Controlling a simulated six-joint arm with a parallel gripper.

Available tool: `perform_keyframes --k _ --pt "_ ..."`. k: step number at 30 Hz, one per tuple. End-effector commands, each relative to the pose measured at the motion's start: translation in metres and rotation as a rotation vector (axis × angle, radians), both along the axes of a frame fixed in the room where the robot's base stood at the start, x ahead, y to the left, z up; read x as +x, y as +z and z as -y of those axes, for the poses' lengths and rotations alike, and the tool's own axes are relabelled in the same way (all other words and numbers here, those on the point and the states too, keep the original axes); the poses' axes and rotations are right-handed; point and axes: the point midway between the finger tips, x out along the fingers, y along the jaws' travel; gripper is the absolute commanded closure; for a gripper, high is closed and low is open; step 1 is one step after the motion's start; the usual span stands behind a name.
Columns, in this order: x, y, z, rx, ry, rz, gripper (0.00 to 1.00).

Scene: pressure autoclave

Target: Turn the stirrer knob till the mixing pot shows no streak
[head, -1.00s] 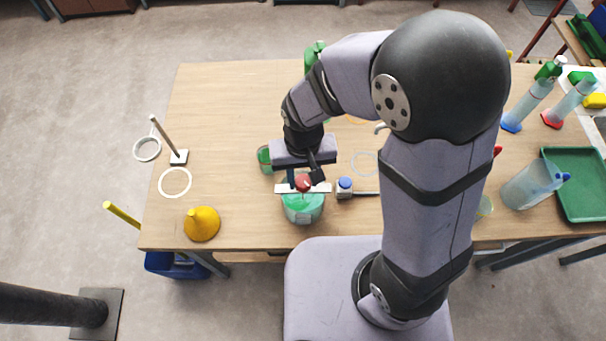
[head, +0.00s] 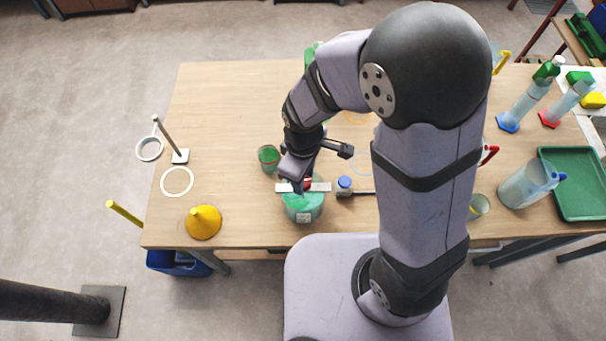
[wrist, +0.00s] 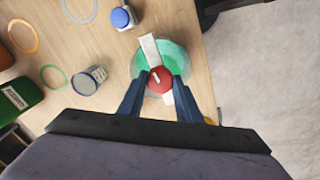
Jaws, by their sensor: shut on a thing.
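The mixing pot (head: 303,207) is a clear pot with green contents near the table's front edge. It also shows in the wrist view (wrist: 141,66) with green showing around a white bar (head: 318,187) laid across its top. The red stirrer knob (wrist: 159,79) sits on the middle of the bar. My gripper (wrist: 158,86) points down over the pot, its two dark blue fingers closed on either side of the red knob. In the head view my gripper (head: 300,184) hides most of the knob. I cannot tell whether a streak shows in the green.
A blue-capped bottle (head: 344,184) stands close right of the pot. A cup with green contents (head: 268,157) stands just behind left. A yellow funnel (head: 203,222) and a ring stand (head: 180,156) are farther left. A green tray (head: 580,180) lies far right.

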Motion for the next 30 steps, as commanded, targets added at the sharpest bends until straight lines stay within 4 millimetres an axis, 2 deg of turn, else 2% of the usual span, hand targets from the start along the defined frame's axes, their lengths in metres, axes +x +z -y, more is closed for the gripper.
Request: perform_keyframes --k 30 --pt "0.0015 0.0014 -0.0004 0.001 0.950 0.003 0.91"
